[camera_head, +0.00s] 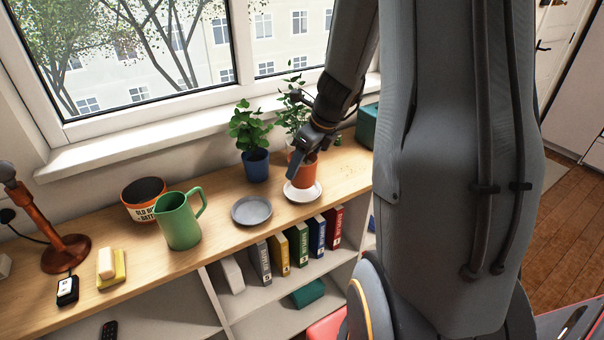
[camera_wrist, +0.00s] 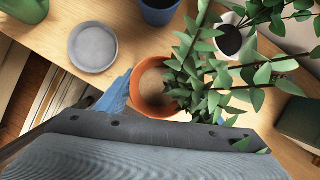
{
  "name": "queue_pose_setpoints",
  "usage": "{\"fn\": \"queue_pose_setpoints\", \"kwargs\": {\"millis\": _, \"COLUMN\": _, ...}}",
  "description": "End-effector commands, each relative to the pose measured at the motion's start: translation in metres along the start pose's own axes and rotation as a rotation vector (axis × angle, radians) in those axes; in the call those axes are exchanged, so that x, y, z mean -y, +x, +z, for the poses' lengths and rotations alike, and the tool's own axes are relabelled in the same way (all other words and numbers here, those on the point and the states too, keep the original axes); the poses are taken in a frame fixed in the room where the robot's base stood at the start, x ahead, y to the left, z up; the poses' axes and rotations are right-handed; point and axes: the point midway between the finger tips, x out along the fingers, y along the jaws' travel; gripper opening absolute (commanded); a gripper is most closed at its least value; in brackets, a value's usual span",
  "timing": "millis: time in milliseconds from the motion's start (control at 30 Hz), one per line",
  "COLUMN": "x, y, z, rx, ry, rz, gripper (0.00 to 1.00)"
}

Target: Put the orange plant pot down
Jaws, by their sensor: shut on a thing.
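The orange plant pot (camera_head: 304,173) is upright over a white saucer (camera_head: 303,194) on the wooden shelf top. I cannot tell whether its base touches the saucer. My gripper (camera_head: 303,159) reaches down from the upper right and is shut on the pot, with a blue finger at its left side. In the wrist view the pot's orange rim (camera_wrist: 137,90) shows around a brown inside, with green leaves (camera_wrist: 196,75) covering its right side. The lower part of the pot is hidden there by my gripper.
An empty grey saucer (camera_head: 251,210) lies left of the pot. A blue pot with a plant (camera_head: 256,165) stands behind left, and a white pot (camera_wrist: 232,40) shows behind. A green jug (camera_head: 179,222) and an orange-and-white tin (camera_head: 142,199) stand farther left. A teal box (camera_head: 367,126) is behind right.

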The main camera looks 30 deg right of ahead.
Motion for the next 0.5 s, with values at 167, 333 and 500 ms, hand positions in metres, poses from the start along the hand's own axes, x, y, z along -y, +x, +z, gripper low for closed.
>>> {"fn": "queue_pose_setpoints", "kwargs": {"millis": 167, "x": 0.0, "y": 0.024, "z": -0.01, "rx": -0.002, "ry": 0.002, "rz": 0.002, "gripper": 0.28}}
{"fn": "queue_pose_setpoints", "kwargs": {"millis": 333, "x": 0.0, "y": 0.031, "z": -0.013, "rx": -0.001, "ry": 0.001, "rz": -0.001, "gripper": 0.28}}
{"fn": "queue_pose_setpoints", "kwargs": {"millis": 500, "x": 0.0, "y": 0.031, "z": -0.013, "rx": 0.0, "ry": 0.0, "rz": -0.001, "gripper": 0.28}}
